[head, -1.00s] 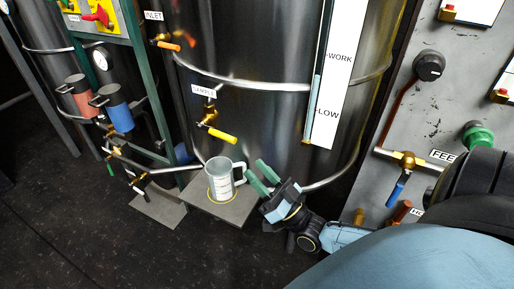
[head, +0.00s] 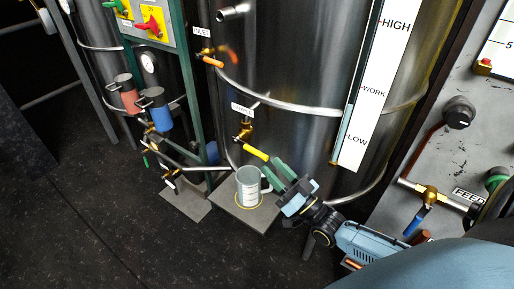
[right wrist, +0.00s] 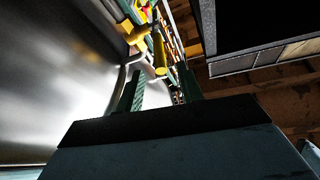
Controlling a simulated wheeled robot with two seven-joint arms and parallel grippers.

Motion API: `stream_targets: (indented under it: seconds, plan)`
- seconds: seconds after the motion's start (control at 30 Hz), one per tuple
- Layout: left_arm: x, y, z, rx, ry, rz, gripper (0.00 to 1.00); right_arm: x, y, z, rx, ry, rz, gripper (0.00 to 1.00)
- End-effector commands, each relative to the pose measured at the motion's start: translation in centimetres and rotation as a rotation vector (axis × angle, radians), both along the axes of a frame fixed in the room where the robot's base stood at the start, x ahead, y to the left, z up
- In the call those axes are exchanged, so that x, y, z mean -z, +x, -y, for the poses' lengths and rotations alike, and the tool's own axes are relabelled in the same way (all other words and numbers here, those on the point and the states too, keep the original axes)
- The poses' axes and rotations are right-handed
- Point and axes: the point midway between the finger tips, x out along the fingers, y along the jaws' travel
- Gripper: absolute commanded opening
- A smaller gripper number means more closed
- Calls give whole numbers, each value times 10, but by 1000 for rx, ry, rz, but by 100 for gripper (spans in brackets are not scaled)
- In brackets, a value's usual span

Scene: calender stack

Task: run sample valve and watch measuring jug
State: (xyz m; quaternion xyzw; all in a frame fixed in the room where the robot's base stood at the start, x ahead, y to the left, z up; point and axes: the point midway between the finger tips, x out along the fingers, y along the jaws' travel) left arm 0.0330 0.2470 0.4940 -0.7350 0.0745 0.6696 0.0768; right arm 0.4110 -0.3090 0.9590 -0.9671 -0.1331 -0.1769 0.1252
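The sample valve (head: 244,133) is brass with a yellow lever (head: 256,153), under a white label on the steel tank. The lever slants down to the right. My right gripper (head: 270,165) is open, its green fingertips close to the lever's end. In the right wrist view the yellow lever (right wrist: 160,56) shows between the two parted fingers (right wrist: 160,80); contact cannot be told. The grey measuring jug (head: 247,189) stands upright below the valve, its handle to the right, beside the gripper. Its fill level cannot be read. My left gripper is not in view.
The jug stands on a grey plate (head: 268,213) inside a yellow ring. The level gauge (head: 365,95) is on the tank at right. Red (head: 130,100) and blue (head: 158,118) cylinders and pipes are at left. The feed valve (head: 428,196) is at right.

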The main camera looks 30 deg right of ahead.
Motion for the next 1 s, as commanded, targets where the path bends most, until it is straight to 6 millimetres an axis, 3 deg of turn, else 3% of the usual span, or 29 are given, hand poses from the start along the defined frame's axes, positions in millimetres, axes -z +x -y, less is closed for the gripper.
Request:
stream_targets:
  seconds: [0.1, 0.3, 0.5, 0.77, 1.0]
  plan:
    - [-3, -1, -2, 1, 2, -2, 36, -12, 25, -6, 0, 1, 4, 37]
    - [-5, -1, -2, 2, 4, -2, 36, -23, 54, -13, 0, 0, 3, 37]
    - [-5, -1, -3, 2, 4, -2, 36, -27, 66, -16, 0, 0, -1, 37]
    - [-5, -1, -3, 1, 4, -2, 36, -28, 67, -16, 0, 0, -1, 37]
    - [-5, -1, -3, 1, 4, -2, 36, -28, 67, -16, 0, 0, 0, 9]
